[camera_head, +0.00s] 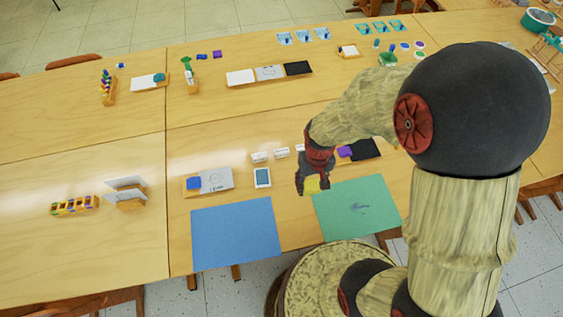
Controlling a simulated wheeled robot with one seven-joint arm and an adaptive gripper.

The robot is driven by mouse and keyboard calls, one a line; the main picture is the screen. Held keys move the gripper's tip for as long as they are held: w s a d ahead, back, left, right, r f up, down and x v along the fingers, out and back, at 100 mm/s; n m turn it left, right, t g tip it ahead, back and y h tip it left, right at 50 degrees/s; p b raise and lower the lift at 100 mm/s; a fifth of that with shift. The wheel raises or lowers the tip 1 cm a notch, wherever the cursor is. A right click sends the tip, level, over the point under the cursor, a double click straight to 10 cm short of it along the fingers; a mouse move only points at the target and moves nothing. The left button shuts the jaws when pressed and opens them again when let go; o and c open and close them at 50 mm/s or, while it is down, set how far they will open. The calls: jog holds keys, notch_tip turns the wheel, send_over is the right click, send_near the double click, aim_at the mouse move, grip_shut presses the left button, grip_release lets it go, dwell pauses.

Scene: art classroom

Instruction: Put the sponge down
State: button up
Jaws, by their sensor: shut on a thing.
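A yellow sponge (312,186) shows at the tip of my gripper (312,183), which is shut on it. My gripper points down near the top left corner of the green sheet (357,207). A blue sheet (236,235) lies to the left of the green one. Part of the sponge is hidden by the gripper's fingers, and I cannot tell whether it touches the table.
A white card with a blue block (193,183) and a small framed tablet (262,178) stand left of my gripper. Small white blocks (259,157) and a purple block (345,151) lie behind it. The table (120,235) is bare at the front left.

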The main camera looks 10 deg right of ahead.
jog(key=w+f+b, duration=0.2)
jog(key=w+f, duration=0.3)
jog(key=w, duration=0.4)
jog(key=b, duration=0.2)
send_over(297, 167)
jog(key=s, duration=0.2)
jog(key=f, duration=0.5)
jog(key=shift+a, duration=0.25)
jog(key=shift+w+f, duration=0.2)
jog(key=shift+f, duration=0.05)
jog(key=shift+f+b, duration=0.65)
jog(key=shift+f, duration=0.8)
jog(key=shift+f, duration=0.15)
jog(key=o, duration=1.5)
jog(key=shift+o, duration=0.2)
